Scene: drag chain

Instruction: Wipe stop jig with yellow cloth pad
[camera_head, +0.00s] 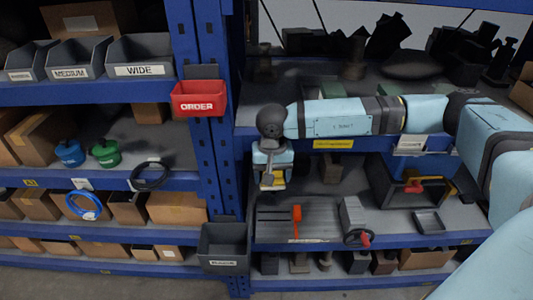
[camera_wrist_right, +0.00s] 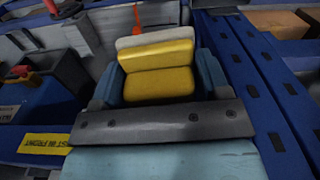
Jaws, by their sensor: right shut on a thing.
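My right gripper (camera_head: 272,184) hangs at the left end of the middle shelf opening, pointing down. It is shut on the yellow cloth pad (camera_wrist_right: 158,82), which sits between its two blue fingers in the right wrist view. A paler strip shows along the pad's far edge. Below it on the lower shelf is a grey slotted plate (camera_head: 272,224) with an orange-red upright lever (camera_head: 296,213). Beside the plate is a grey block with a black handwheel (camera_head: 355,238). I cannot tell which of these is the stop jig. The pad appears above the plate, apart from it. My left gripper is not in view.
A blue upright post (camera_head: 228,165) stands close left of my right gripper. A dark bin (camera_head: 380,190) and small tray (camera_head: 428,222) lie to the right. The red ORDER bin (camera_head: 198,98) and a black bin (camera_head: 222,248) hang on the post.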

